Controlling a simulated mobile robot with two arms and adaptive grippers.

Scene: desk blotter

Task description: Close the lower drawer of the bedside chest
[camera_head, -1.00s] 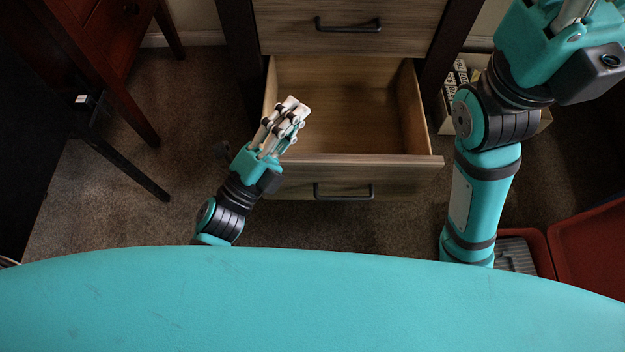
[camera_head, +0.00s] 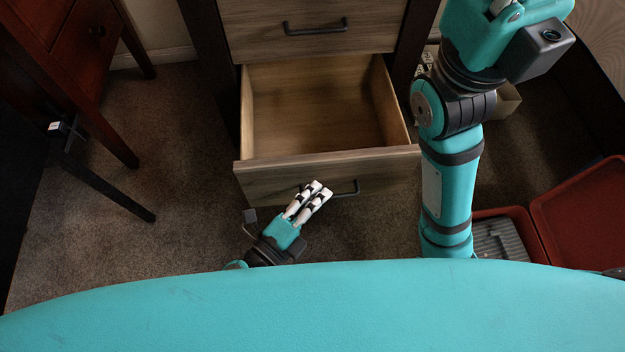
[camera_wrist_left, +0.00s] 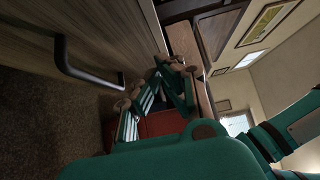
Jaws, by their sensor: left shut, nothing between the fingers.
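The bedside chest (camera_head: 232,52) stands at the top middle of the head view, with its upper drawer (camera_head: 360,22) shut. The lower drawer (camera_head: 260,182) is pulled well out and looks empty inside. It has a dark bar handle (camera_head: 347,189). My left gripper (camera_head: 318,190) is shut and empty, in front of the lower drawer's face and overlapping the handle's left part. I cannot tell if it touches. In the left wrist view the handle (camera_wrist_left: 75,65) shows on the drawer front to the left of the gripper fingers (camera_wrist_left: 165,75). My right gripper's fingertips are out of view.
My right arm is raised right of the drawer. A red-brown table (camera_head: 90,60) stands at the left, with a dark leg of other furniture (camera_head: 110,190) below it. An open red case (camera_head: 575,215) lies at the lower right. Carpet is clear left of the drawer.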

